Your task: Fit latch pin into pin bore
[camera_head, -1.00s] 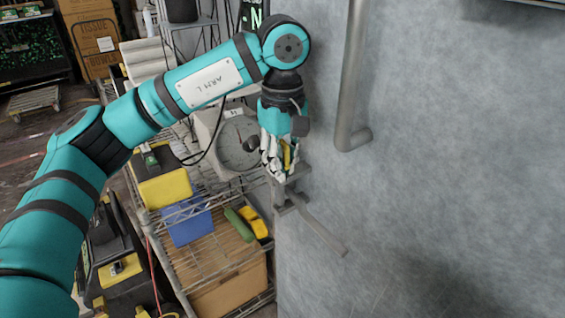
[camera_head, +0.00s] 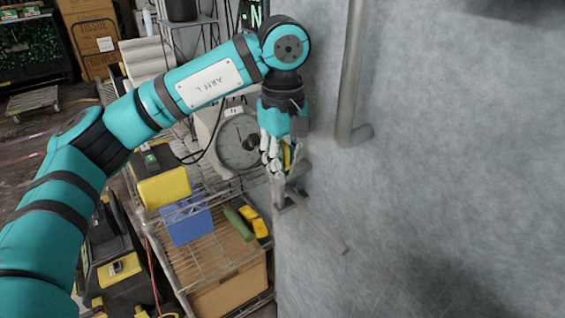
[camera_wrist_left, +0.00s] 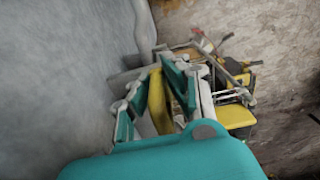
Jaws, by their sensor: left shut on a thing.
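My left gripper (camera_head: 279,160) is shut on a yellow piece (camera_head: 287,156), which I take to be the latch pin. The yellow piece also shows in the left wrist view (camera_wrist_left: 158,102), upright between the teal and grey fingers (camera_wrist_left: 183,92). The gripper points down just above the grey metal latch bracket (camera_head: 278,190) on the door's edge. A flat lever (camera_head: 322,228) slants down to the right from the bracket. The fingers hide the pin's lower end. I cannot make out the pin bore or whether the pin touches the bracket. My right gripper is not in view.
The grey door (camera_head: 440,190) fills the right side, with a vertical bar handle (camera_head: 350,75) close to the gripper. Left of the gripper stand a round dial scale (camera_head: 232,148) and a wire rack (camera_head: 205,262) with a blue bin (camera_head: 187,222) and a yellow-topped box (camera_head: 163,188).

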